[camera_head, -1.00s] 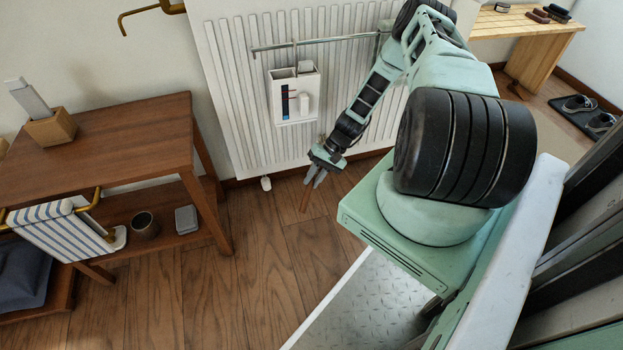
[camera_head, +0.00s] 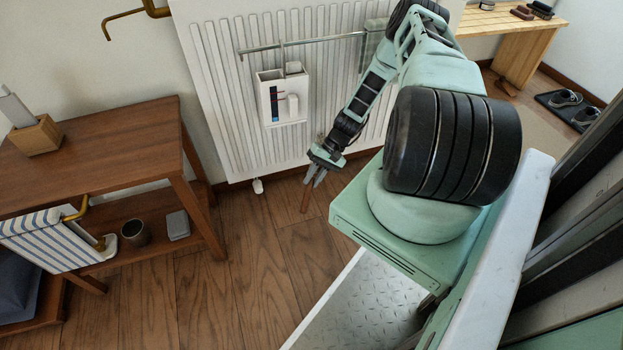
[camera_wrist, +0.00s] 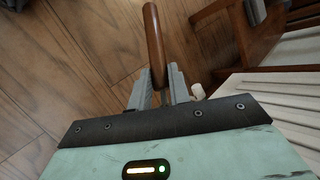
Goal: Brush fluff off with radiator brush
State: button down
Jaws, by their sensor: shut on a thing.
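My gripper (camera_head: 316,177) hangs low in front of the radiator, above the wooden floor. It is shut on a brown wooden handle (camera_head: 306,198), which points down from the fingers. In the wrist view the fingers (camera_wrist: 160,88) close around this round brown handle (camera_wrist: 154,45). I take it to be the radiator brush; its bristles cannot be made out. The white ribbed radiator (camera_head: 225,80) stands against the wall behind my gripper. No fluff can be made out.
A white holder (camera_head: 268,106) hangs from the radiator's rail (camera_head: 320,41). A brown wooden table (camera_head: 120,135) with a lower shelf stands at left, with a cup (camera_head: 136,233) and a striped cloth (camera_head: 50,243). A light bench (camera_head: 512,25) stands at back right. Floor between is clear.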

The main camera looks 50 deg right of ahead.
jog(key=shift+d, duration=0.5)
jog(key=shift+s+d, duration=0.1)
jog(key=shift+s+d, duration=0.35)
jog(key=shift+s, duration=0.1)
jog(key=shift+s+d+f+b, duration=0.15)
jog(key=shift+s+d, duration=0.15)
jog(key=shift+d, duration=0.2)
jog(key=shift+s+d+b, duration=0.15)
jog(key=shift+s+d, duration=0.1)
jog(key=shift+d, duration=0.25)
jog(key=shift+d, duration=0.1)
